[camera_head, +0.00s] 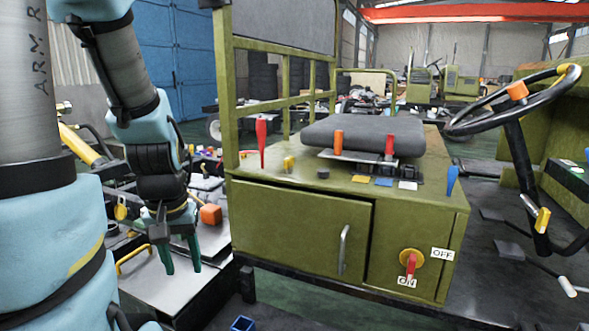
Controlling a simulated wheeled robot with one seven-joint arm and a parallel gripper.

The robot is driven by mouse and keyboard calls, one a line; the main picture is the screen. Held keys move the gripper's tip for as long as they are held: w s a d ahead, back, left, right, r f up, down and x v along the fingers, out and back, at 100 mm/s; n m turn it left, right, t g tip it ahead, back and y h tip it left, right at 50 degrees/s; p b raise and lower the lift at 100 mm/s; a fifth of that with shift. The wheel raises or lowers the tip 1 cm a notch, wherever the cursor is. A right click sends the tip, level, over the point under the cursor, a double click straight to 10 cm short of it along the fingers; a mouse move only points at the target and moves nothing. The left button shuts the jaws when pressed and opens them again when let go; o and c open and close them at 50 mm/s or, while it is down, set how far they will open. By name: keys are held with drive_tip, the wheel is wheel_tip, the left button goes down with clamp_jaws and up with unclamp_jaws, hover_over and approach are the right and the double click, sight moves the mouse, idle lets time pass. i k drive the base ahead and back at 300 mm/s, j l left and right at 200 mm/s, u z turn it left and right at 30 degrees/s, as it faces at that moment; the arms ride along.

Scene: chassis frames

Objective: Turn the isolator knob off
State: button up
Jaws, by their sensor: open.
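The isolator knob (411,265) is a red handle on a round yellow plate, on the front right panel of the green seat box (300,222). Its handle points down to the ON label (407,282). The OFF label (443,254) is to the right of the plate. My gripper (181,268) hangs at the left with its green fingers apart and pointing down. It is empty and well to the left of the knob, near a grey metal surface.
A cabinet handle (344,249) stands out left of the knob. A steering wheel (520,100) and its column are at the right. Red (261,140) and blue (452,180) levers rise from the box top. Open floor (310,312) lies in front of the box.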

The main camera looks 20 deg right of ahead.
sight(411, 263)
drive_tip(key=z, duration=1.55)
